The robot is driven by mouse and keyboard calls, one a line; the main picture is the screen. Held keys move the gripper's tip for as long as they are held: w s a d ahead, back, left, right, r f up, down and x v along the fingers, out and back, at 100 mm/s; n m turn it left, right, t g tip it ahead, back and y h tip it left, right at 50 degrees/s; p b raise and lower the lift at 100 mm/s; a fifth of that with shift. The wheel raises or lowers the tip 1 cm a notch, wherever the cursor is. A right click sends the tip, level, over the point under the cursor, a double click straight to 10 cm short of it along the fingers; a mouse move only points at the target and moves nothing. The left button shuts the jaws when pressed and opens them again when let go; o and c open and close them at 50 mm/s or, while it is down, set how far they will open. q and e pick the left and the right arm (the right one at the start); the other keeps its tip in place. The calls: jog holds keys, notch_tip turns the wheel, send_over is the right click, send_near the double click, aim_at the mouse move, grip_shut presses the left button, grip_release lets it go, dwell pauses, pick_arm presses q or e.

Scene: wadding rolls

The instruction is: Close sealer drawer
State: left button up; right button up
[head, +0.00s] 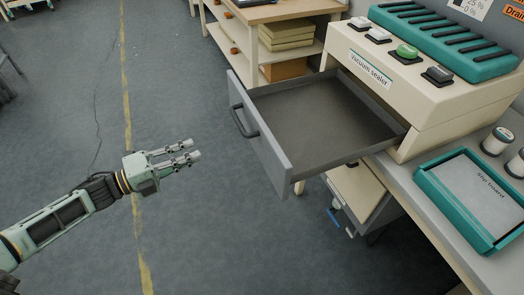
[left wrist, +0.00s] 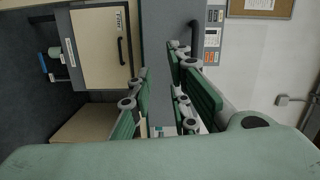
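The vacuum sealer (head: 395,85) is a cream box with a teal top at the upper right. Its grey drawer (head: 325,117) is pulled far out to the left and looks empty. The dark bar handle (head: 243,122) is on the drawer's outer front panel (head: 262,140). My left gripper (head: 194,150) is open and empty, left of the handle and clear of it, pointing towards the drawer front. In the left wrist view the fingers (left wrist: 160,75) are spread, with the grey front panel (left wrist: 160,25) and a dark handle (left wrist: 193,35) beyond them. My right gripper is not in view.
A teal tray (head: 432,185) and white-topped jars (head: 497,141) sit on the bench right of the drawer. A cabinet with a handle (left wrist: 100,45) is below the bench. A shelf with boxes (head: 285,45) stands behind. The floor (head: 200,230) around my left gripper is clear.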

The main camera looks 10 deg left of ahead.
pick_arm(q)
jog(key=d+r+m, duration=0.1)
jog(key=s+g+h, duration=0.1)
jog(key=d+r+m, duration=0.1)
jog(key=shift+s+d+r+m+g+h, duration=0.3)
jog(key=shift+d+r+g, duration=0.05)
jog(key=shift+g, duration=0.05)
grip_shut()
jog(key=p+x, duration=0.3)
jog(key=x, duration=1.1)
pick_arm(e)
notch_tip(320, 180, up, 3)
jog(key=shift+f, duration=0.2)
